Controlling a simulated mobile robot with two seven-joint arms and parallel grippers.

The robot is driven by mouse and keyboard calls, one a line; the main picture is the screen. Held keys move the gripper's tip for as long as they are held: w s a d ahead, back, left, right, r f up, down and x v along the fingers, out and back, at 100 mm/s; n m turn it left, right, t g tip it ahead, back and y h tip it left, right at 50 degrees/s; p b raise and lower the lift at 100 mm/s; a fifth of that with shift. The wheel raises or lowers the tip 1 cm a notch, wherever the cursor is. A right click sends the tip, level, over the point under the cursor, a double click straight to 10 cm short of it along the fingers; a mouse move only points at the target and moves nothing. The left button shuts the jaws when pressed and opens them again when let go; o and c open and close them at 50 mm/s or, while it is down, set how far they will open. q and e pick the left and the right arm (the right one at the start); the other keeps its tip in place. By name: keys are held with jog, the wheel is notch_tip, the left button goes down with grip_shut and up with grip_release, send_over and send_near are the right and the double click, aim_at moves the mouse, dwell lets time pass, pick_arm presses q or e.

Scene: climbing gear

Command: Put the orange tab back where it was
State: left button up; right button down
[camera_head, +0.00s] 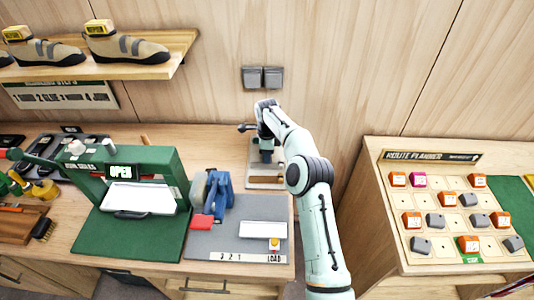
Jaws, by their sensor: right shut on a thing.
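Several orange tabs, such as one at the top left (398,179), sit on the wooden route planner board (440,262) at the right, among grey tabs and one magenta tab. A small yellow-and-orange piece (274,244) lies on the grey mat near the LOAD mark. I cannot tell which is the task's tab. My right gripper (265,154) points down over a small wooden-based stand at the back of the bench. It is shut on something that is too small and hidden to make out. My left gripper is not in view.
A green press (165,165) with an OPEN sign and white tray stands at the left. A blue tool (218,190) stands on the grey mat (210,243). A shelf (150,70) with shoes is above left. A gap separates the bench from the board.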

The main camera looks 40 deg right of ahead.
jog(key=shift+f, duration=0.25)
dwell(0.3)
jog(key=c, duration=1)
grip_release()
jog(key=shift+o, duration=0.2)
